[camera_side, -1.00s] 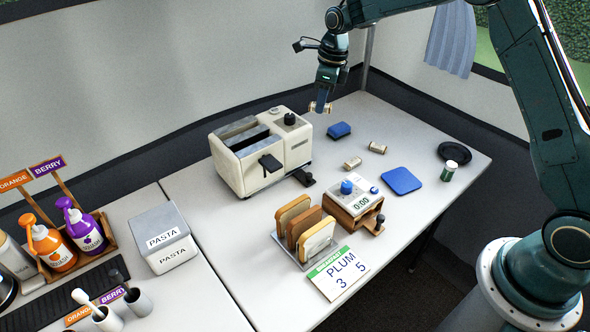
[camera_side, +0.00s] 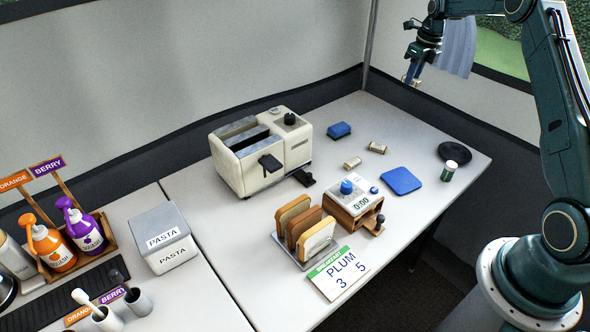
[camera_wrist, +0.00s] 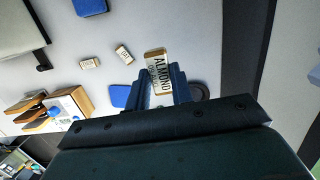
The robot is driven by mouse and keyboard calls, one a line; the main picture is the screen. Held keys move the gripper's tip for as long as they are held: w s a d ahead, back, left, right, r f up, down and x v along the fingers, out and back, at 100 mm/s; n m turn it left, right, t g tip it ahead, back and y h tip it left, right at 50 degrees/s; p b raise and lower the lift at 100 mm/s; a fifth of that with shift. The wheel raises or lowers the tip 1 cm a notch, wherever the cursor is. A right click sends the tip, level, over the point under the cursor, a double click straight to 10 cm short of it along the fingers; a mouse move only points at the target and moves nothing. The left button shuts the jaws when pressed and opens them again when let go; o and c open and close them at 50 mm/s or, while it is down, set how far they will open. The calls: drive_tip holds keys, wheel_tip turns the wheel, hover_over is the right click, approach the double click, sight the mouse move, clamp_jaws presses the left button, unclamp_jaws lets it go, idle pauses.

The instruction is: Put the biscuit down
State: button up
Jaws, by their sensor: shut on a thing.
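My gripper (camera_side: 412,72) is shut on a biscuit, raised well above the table near its back right side. In the wrist view the held biscuit (camera_wrist: 156,60) is a small tan block with a white label reading ALMOND, between the two fingers of my gripper (camera_wrist: 162,80). In the side view it is small and partly hidden by the fingers. Two similar small labelled blocks lie on the table, one nearer the toaster (camera_side: 352,163) and one to its right (camera_side: 377,147). They also show in the wrist view (camera_wrist: 89,63) (camera_wrist: 124,54).
The back right surface has bare room.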

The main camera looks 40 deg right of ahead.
sight(399, 136)
drive_tip(key=shift+s+d, duration=0.25)
drive_tip(key=shift+d, duration=0.2)
drive_tip(key=shift+f, duration=0.15)
wheel_tip(399, 136, down, 20)
drive_tip(key=shift+r, duration=0.1)
idle(0.7)
drive_tip(key=o, duration=0.9)
drive_tip(key=shift+o, duration=0.2)
wheel_tip(399, 136, up, 12)
drive_tip(key=s, duration=0.1)
drive_tip(key=shift+s, duration=0.4)
